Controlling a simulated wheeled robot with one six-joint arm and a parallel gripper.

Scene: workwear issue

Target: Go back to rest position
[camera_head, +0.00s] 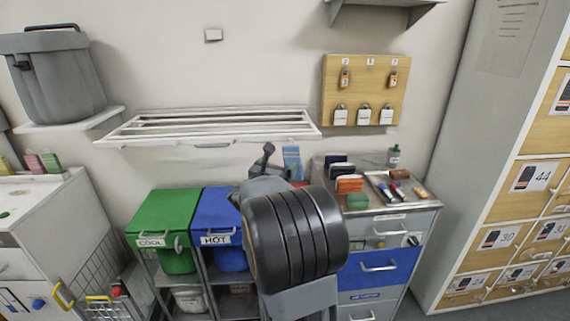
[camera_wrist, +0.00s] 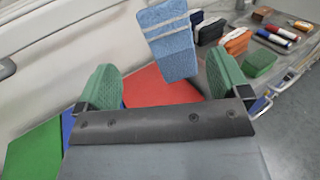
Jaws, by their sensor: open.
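My gripper (camera_wrist: 165,80) is open, its two green pads wide apart with nothing held between them. In the wrist view a blue item with pale stripes (camera_wrist: 168,42) shows beyond the gap, apart from the pads. The same blue item (camera_head: 292,163) stands behind my arm in the head view. My gripper is partly hidden by my arm in the head view, above the bins.
A green COOL bin (camera_head: 160,213) and blue HOT bin (camera_head: 216,212) stand left of my arm. A cabinet (camera_head: 385,265) with a cluttered top stands right. A slatted white rack (camera_head: 205,125) and wooden key board (camera_head: 364,90) hang on the wall. Lockers (camera_head: 510,215) stand far right.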

